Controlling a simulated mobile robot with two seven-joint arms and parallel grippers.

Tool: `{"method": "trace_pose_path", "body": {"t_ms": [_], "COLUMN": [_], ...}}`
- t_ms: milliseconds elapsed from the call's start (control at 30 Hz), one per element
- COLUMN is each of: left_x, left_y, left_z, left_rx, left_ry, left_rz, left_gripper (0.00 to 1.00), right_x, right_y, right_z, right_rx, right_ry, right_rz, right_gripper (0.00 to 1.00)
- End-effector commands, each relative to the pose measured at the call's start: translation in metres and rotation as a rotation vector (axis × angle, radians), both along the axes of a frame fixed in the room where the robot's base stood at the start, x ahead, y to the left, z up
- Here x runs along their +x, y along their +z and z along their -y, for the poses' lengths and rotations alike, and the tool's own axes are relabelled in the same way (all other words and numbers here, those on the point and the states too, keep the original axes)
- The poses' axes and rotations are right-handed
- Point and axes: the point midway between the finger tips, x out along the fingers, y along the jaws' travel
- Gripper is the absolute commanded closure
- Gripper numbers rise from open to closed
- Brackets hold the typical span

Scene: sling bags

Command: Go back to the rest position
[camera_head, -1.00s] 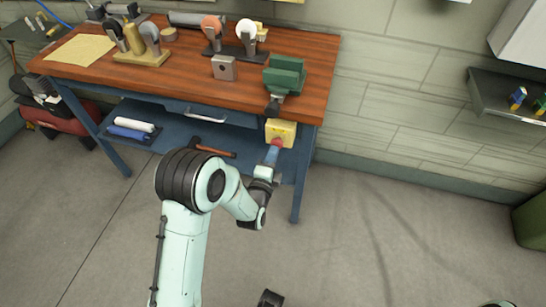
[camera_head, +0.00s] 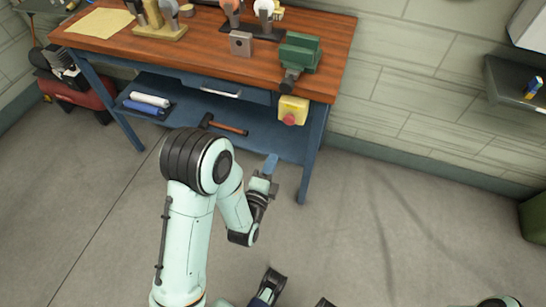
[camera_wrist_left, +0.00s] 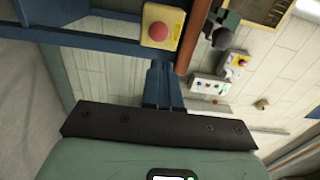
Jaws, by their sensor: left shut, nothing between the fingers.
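My left gripper (camera_head: 271,164) is shut and empty, its blue fingertips together. It is in front of the workbench, below and left of the yellow box with a red button (camera_head: 292,111), and apart from it. In the left wrist view the closed blue fingers (camera_wrist_left: 163,84) point toward the bench's front, with the yellow box (camera_wrist_left: 161,27) just beyond them and nothing between them. My right gripper cannot be made out; only parts of my body show along the bottom edge of the head view.
The wooden workbench (camera_head: 200,55) carries a green vise (camera_head: 300,52) near its right end. Its blue lower shelf (camera_head: 190,115) holds a hammer (camera_head: 225,126) and rolls. A wall shelf (camera_head: 510,85) is at the right.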

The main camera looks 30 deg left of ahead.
Motion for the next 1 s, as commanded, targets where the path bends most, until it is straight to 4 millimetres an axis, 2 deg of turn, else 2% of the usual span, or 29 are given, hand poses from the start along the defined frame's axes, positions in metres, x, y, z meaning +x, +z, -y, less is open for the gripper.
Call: {"method": "trace_pose_path", "body": {"t_ms": [467,567,667,767,867,900,1000], "left_x": [0.0,-0.001,-0.007,-0.027,-0.064,-0.082,-0.132], "left_y": [-0.001,-0.01,-0.038,-0.083,-0.128,-0.143,-0.168], "left_z": [0.0,0.001,0.006,0.017,0.034,0.042,0.065], "left_rx": [-0.004,-0.069,-0.257,-0.555,-0.889,-1.019,-1.306], "left_ry": [-0.001,-0.005,-0.002,0.055,0.201,0.283,0.532], "left_rz": [-0.004,-0.048,-0.172,-0.368,-0.579,-0.66,-0.841], "left_gripper": [1.0,1.0,1.0,1.0,1.0,1.0,1.0], "right_x": [0.0,-0.001,-0.003,-0.006,-0.009,-0.009,-0.009], "right_y": [0.001,0.008,0.024,0.047,0.069,0.078,0.098], "right_z": [0.0,0.0,-0.001,-0.001,-0.002,-0.002,-0.003], "right_rx": [0.0,0.001,0.004,0.007,0.012,0.013,0.016], "right_ry": [0.0,0.001,0.004,0.008,0.013,0.015,0.02], "right_rz": [-0.001,-0.003,-0.009,-0.023,-0.039,-0.045,-0.058], "right_gripper": [0.57,0.57,0.57,0.57,0.57,0.57,0.57]}}
